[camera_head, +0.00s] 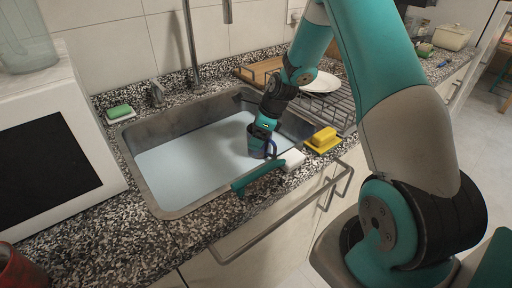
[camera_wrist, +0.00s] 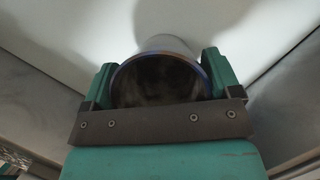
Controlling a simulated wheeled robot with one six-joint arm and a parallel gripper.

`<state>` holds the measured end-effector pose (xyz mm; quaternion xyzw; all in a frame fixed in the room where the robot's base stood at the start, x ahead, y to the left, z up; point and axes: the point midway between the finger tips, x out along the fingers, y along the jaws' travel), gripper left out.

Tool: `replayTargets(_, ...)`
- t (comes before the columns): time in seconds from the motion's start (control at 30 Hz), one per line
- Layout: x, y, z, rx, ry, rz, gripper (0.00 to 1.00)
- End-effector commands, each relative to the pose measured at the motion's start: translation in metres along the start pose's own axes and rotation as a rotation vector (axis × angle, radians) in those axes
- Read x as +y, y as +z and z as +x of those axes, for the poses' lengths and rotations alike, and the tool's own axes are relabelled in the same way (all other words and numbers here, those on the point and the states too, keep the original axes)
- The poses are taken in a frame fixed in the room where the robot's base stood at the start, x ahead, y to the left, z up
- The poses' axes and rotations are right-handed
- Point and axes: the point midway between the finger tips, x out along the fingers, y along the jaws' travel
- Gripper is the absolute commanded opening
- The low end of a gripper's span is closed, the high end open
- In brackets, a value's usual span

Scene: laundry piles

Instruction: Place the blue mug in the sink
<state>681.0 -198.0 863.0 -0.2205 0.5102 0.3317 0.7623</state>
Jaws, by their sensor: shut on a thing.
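The blue mug (camera_head: 257,142) is dark blue with a handle on its right side. It is inside the sink (camera_head: 160,203), upright or nearly so, over the pale basin floor near the front right. My gripper (camera_head: 265,124) comes down from above and is shut on the mug. In the wrist view, the mug (camera_wrist: 165,47) sits between the two teal fingers of my gripper (camera_wrist: 160,85), its open rim facing the camera. I cannot tell whether the mug's base touches the basin floor.
A green sponge (camera_head: 119,112) lies behind the sink at left. A yellow sponge (camera_head: 324,135) and a white block (camera_head: 293,160) lie right of the sink. A wire rack with a white plate (camera_head: 320,82) stands at back right. A white microwave (camera_head: 60,150) stands at left.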

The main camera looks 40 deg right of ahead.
Motion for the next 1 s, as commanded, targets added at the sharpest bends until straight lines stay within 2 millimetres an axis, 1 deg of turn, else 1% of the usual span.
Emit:
replayTargets(0.03,0.0,-0.002,0.005,0.0,0.001,0.0,0.51)
replayTargets(0.23,0.0,-0.008,0.019,0.0,0.0,0.0,0.51)
replayTargets(0.43,0.0,-0.018,0.044,-0.001,0.0,0.0,0.51)
replayTargets(0.77,-0.001,-0.019,0.048,-0.001,-0.001,-0.001,0.51)
replayTargets(0.8,-0.001,-0.02,0.048,0.0,-0.001,-0.001,0.88)
replayTargets(0.87,-0.001,-0.019,0.048,0.0,-0.001,-0.001,1.0)
replayTargets(1.0,-0.001,-0.019,0.048,0.0,-0.001,-0.001,1.0)
